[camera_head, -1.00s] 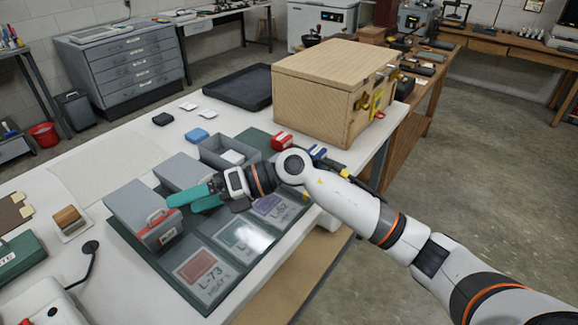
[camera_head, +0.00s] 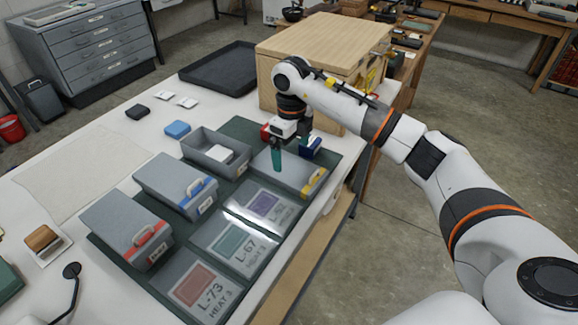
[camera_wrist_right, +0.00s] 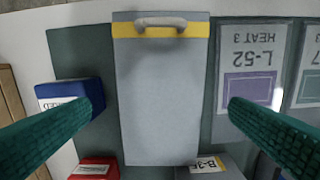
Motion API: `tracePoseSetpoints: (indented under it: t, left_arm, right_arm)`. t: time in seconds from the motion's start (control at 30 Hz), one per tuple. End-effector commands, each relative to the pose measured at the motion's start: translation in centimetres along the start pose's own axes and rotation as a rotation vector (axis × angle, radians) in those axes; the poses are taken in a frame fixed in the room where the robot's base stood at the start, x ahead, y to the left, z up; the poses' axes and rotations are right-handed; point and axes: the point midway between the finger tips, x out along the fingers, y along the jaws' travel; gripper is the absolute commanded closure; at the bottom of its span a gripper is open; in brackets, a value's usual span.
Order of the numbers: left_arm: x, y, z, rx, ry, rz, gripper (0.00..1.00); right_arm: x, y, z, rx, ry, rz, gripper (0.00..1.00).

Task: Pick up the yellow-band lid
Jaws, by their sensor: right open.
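The yellow-band lid (camera_head: 290,172) is a grey rectangular lid with a yellow band and a handle at one end. It lies on the green mat in the head view, at the mat's far right. It fills the middle of the right wrist view (camera_wrist_right: 165,105), handle end at the top. My right gripper (camera_head: 277,164) points down over the lid. Its teal fingers are open and empty, one on each side of the lid in the right wrist view (camera_wrist_right: 166,97). I cannot tell the height of the fingertips above it. My left gripper is not in view.
An open grey box (camera_head: 187,150) with something white inside stands left of the lid. A blue block (camera_wrist_right: 62,94) and a red block (camera_wrist_right: 92,172) sit close beside it. A wooden chest (camera_head: 310,42) stands behind. Red-band (camera_head: 115,220) and blue-band (camera_head: 165,178) boxes stand nearer.

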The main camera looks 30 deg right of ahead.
Motion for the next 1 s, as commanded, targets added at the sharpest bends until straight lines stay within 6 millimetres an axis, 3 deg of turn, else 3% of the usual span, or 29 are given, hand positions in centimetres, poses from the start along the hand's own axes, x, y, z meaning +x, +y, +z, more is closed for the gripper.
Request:
tracePoseSetpoints:
  t: [0.17, 0.43, 0.73, 0.93, 1.0]
  left_arm:
    - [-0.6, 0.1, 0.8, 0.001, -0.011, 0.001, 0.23]
    - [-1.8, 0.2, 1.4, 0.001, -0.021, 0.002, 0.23]
    - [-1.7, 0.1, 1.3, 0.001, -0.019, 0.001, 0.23]
    - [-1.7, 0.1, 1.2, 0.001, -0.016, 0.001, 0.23]
    - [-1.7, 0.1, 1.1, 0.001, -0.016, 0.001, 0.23]
  right_arm:
    - [1.2, -0.1, -0.1, -0.001, -0.001, -0.003, 0.00]
    - [5.1, -0.1, -0.5, 0.000, 0.000, -0.003, 0.00]
    - [5.7, -0.1, -0.6, -0.001, 0.003, -0.001, 0.00]
    - [5.7, -0.1, -0.6, -0.001, 0.002, -0.001, 0.31]
    - [5.6, -0.1, -0.6, -0.001, 0.003, -0.001, 0.32]
